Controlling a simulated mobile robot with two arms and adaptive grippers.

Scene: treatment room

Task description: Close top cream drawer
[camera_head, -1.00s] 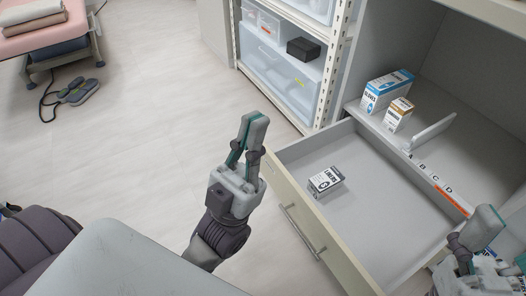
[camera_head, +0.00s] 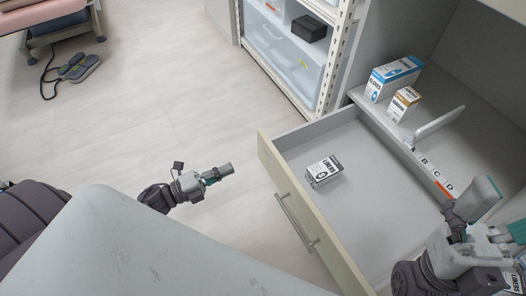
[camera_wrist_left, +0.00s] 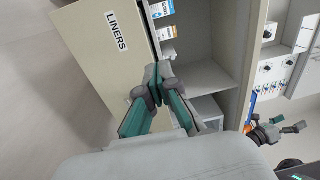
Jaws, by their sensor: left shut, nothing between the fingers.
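The top cream drawer (camera_head: 300,225) stands pulled out from its cabinet in the head view, with a bar handle (camera_head: 297,222) on its front. A small white and dark box (camera_head: 324,172) lies inside it. My left gripper (camera_head: 228,170) is shut and empty, left of the drawer front and apart from it, pointing towards it. In the left wrist view its closed fingertips (camera_wrist_left: 155,75) lie in front of a cream panel (camera_wrist_left: 95,50) labelled LINERS, which looks like the drawer front. My right gripper (camera_head: 497,212) is over the drawer's right side, its fingers apart.
A blue and white box (camera_head: 393,77) and an orange and white box (camera_head: 403,104) stand on the surface behind the drawer, beside an upright divider (camera_head: 437,127). A shelf rack with clear bins (camera_head: 283,55) stands behind.

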